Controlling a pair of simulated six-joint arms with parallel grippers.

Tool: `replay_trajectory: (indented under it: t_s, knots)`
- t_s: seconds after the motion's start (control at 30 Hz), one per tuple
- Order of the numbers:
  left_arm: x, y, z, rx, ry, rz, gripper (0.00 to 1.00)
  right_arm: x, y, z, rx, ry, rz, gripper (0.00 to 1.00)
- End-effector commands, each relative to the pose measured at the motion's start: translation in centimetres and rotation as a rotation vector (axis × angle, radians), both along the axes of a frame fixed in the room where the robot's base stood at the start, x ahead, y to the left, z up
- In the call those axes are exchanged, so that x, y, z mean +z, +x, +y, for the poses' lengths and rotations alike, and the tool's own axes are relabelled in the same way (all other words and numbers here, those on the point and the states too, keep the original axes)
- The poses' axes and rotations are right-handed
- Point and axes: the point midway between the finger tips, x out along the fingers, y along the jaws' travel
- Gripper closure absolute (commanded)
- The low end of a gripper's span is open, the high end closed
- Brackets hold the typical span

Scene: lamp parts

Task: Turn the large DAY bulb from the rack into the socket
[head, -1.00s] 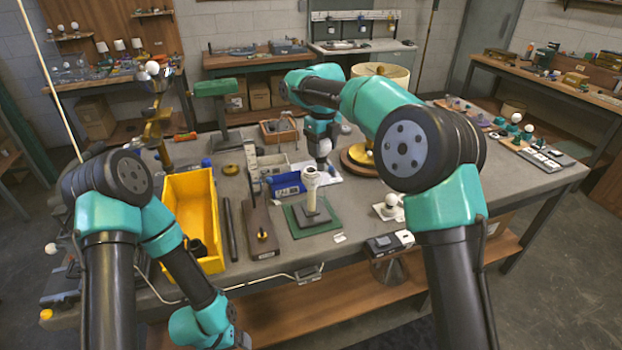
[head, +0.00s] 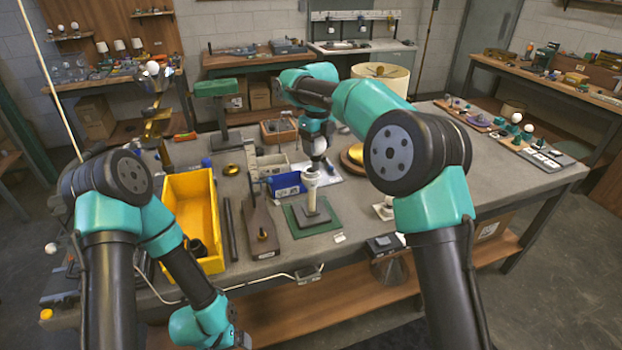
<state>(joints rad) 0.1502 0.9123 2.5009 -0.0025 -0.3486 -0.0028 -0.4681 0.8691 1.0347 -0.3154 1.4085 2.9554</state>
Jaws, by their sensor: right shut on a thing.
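The socket (head: 311,181) is a pale upright post on a dark square base (head: 312,214), which stands on a green mat (head: 296,226) in the middle of the bench. My right gripper (head: 318,150) points down behind and just above the post. It is shut on a round white bulb (head: 319,146), mostly covered by the gripper. I cannot tell whether the bulb touches the socket top, and no DAY mark is readable. My left arm folds down at the lower left, and its gripper is out of view.
A yellow bin (head: 191,222) stands left of the socket, with a wooden stand (head: 261,232) between. A blue tray (head: 285,184) sits close behind left. A drum lampshade (head: 381,77) stands behind. Strips with white balls (head: 516,118) lie at the right.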

Motion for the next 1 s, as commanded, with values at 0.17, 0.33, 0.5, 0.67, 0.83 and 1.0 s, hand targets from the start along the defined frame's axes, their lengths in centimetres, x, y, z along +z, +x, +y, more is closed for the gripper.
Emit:
replay_trajectory:
  t_s: [0.17,0.33,0.5,0.67,0.83,1.0]
  knots:
    - [0.0,0.0,0.0,0.000,0.000,0.000,0.07,0.0,0.1,0.3,0.000,-0.001,0.001,0.59]
    - [0.0,0.0,0.0,0.000,0.000,0.000,0.07,0.0,0.2,0.5,0.000,-0.001,0.001,0.59]
    - [0.0,0.0,0.0,0.000,0.000,0.000,0.07,0.0,0.3,0.8,0.000,0.000,0.000,0.59]
    - [0.0,0.0,0.0,0.000,0.000,0.000,0.07,0.0,0.4,1.0,0.000,0.000,0.000,0.59]
    - [0.0,0.0,0.0,0.000,0.000,0.000,0.07,0.0,0.5,1.2,0.000,0.000,0.000,0.59]
    - [0.0,0.0,0.0,0.000,0.000,0.000,0.07,0.0,0.6,1.4,0.000,0.000,0.000,0.59]
